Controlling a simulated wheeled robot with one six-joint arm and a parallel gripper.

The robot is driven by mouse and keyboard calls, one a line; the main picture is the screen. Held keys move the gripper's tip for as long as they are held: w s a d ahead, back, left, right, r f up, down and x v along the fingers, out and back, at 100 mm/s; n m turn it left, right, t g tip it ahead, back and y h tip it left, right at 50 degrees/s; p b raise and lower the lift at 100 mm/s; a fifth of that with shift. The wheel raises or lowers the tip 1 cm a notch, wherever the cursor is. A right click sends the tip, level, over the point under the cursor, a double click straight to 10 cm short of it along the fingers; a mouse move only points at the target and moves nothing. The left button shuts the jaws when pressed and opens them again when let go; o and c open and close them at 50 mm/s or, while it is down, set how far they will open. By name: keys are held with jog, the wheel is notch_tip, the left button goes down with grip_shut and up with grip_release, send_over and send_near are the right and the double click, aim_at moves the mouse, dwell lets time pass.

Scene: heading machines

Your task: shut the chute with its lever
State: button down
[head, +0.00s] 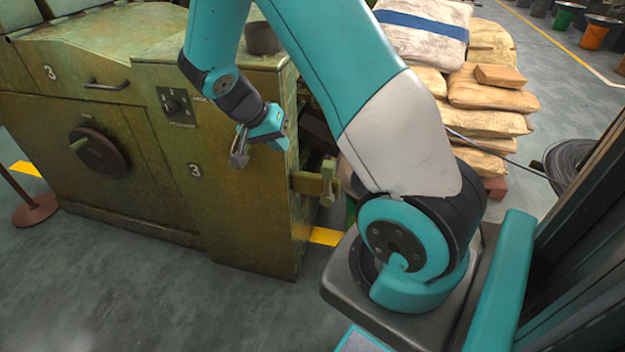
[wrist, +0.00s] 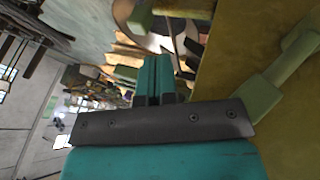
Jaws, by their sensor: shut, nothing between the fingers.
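The olive machine marked 3 (head: 228,215) fills the left and middle of the head view. A dark chute-like part (head: 318,130) sticks out at its right side, partly behind my arm. Below it, an olive bar (head: 306,182) ends in a pale green upright block (head: 327,183), which looks like a lever. A pale lever-like bar also shows against the olive panel in the wrist view (wrist: 268,93). My gripper (head: 273,127) is in front of the machine's upper right part. Its teal fingers are together and empty in the wrist view (wrist: 155,80), apart from that bar.
A handwheel (head: 98,152) and a knob plate (head: 177,106) are on the machine's front. Stacked sacks (head: 490,100) stand behind my arm, with a wire coil (head: 572,160) at the right. The floor in front of the machine (head: 150,290) is clear.

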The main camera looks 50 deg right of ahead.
jog(key=d, duration=0.1)
jog(key=d+f+m, duration=0.1)
jog(key=f, duration=0.1)
jog(key=shift+s+d+f+m+g+h, duration=0.15)
jog(key=shift+s+d+m+g+h, duration=0.15)
jog(key=shift+d+g+h, duration=0.1)
jog(key=x, duration=1)
jog(key=shift+b, duration=0.45)
jog(key=shift+w+a, duration=0.1)
